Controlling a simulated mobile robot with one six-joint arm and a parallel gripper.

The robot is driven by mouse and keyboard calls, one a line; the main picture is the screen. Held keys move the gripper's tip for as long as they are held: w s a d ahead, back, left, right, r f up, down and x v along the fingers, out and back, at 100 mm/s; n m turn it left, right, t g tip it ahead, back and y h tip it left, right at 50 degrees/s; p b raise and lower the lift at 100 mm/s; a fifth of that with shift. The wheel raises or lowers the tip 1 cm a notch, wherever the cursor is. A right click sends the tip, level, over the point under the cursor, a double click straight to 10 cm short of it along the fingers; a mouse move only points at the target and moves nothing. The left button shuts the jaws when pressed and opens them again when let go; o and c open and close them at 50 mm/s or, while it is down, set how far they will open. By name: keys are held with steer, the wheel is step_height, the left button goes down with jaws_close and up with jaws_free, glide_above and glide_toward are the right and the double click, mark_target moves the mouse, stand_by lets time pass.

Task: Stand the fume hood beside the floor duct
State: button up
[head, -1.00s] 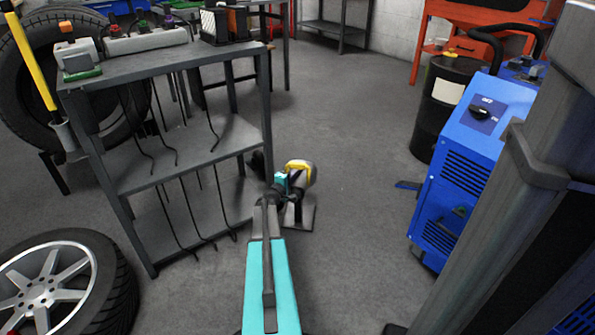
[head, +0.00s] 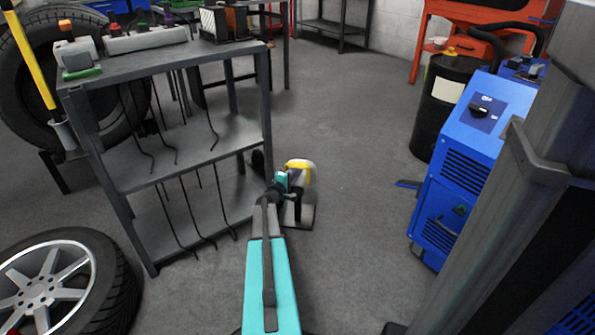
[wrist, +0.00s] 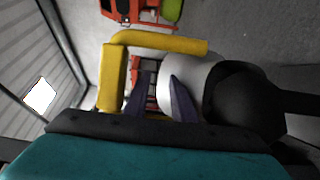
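The fume hood (head: 302,168), with yellow and pale parts, shows in the head view just beyond the end of my arm. A dark post and flat base plate (head: 305,217) show below it on the floor. In the wrist view its yellow bar (wrist: 165,40) crosses above my fingers, and its pale round body (wrist: 185,72) joins a black part at the right. My gripper (wrist: 161,76) has its two dark fingers apart, close to the bar and body. A gap shows between the fingertips, with nothing clearly held. I cannot make out the floor duct for sure.
A grey metal shelf (head: 190,65) with hanging dark rods stands close on the left. A loose wheel (head: 110,285) lies at the lower left. A blue machine (head: 455,165) and a black drum (head: 440,105) stand on the right. The floor between is mostly clear.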

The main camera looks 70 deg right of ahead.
steer(key=shift+r, duration=0.1)
steer(key=w+a+p, duration=0.1)
steer(key=a+p, duration=0.2)
steer(key=a, duration=0.9)
steer(key=shift+w, duration=0.4)
